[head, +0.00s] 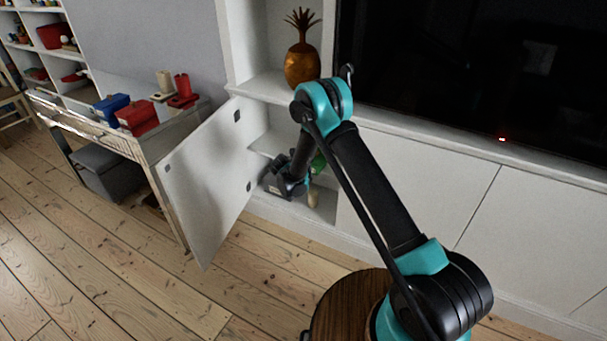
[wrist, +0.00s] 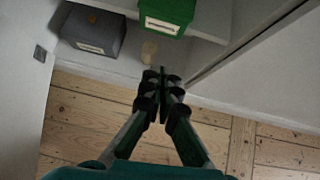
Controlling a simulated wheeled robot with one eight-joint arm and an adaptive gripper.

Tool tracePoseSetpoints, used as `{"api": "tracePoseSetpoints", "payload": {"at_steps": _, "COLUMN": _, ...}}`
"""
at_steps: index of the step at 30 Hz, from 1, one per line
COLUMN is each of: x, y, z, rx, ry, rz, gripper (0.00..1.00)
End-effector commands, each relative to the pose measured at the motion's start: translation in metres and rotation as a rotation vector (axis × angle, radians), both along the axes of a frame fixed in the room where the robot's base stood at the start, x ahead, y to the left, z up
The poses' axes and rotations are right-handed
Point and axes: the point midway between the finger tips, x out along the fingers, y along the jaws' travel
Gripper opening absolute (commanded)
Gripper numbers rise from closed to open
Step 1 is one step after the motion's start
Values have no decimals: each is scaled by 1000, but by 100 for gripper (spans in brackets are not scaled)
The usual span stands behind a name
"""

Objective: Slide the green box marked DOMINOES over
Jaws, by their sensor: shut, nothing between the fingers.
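The green box (wrist: 167,12) sits on a shelf inside the open cabinet, at the top of the wrist view. It has a pale label on its front, too small to read. In the head view only a green sliver of it (head: 319,162) shows beside my arm. My gripper (wrist: 163,76) is shut and empty, its fingertips below and in front of the green box in the wrist view, apart from it. In the head view my arm reaches into the cabinet opening, and the fingertips are hard to make out.
A grey box (wrist: 93,32) and a small pale wooden object (wrist: 150,50) stand in the cabinet near the green box. The white cabinet door (head: 207,180) stands open at left. A pineapple ornament (head: 302,62) is above. A bench (head: 92,132) with boxes is at left.

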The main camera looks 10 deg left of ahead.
Motion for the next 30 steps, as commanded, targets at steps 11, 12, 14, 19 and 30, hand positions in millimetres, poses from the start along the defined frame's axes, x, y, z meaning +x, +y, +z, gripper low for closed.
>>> {"api": "tracePoseSetpoints", "payload": {"at_steps": 11, "x": 51, "y": -15, "z": -53, "rx": 2, "ry": 1, "rz": -3, "gripper": 0}}
{"api": "tracePoseSetpoints", "payload": {"at_steps": 12, "x": 57, "y": -17, "z": -55, "rx": 2, "ry": 1, "rz": -4, "gripper": 0}}
{"api": "tracePoseSetpoints", "payload": {"at_steps": 14, "x": 66, "y": -20, "z": -54, "rx": 1, "ry": 1, "rz": -5, "gripper": 0}}
{"api": "tracePoseSetpoints", "payload": {"at_steps": 19, "x": 83, "y": -24, "z": -53, "rx": 1, "ry": 0, "rz": -3, "gripper": 0}}
{"api": "tracePoseSetpoints", "payload": {"at_steps": 30, "x": 90, "y": -26, "z": -53, "rx": 2, "ry": 1, "rz": -3, "gripper": 0}}
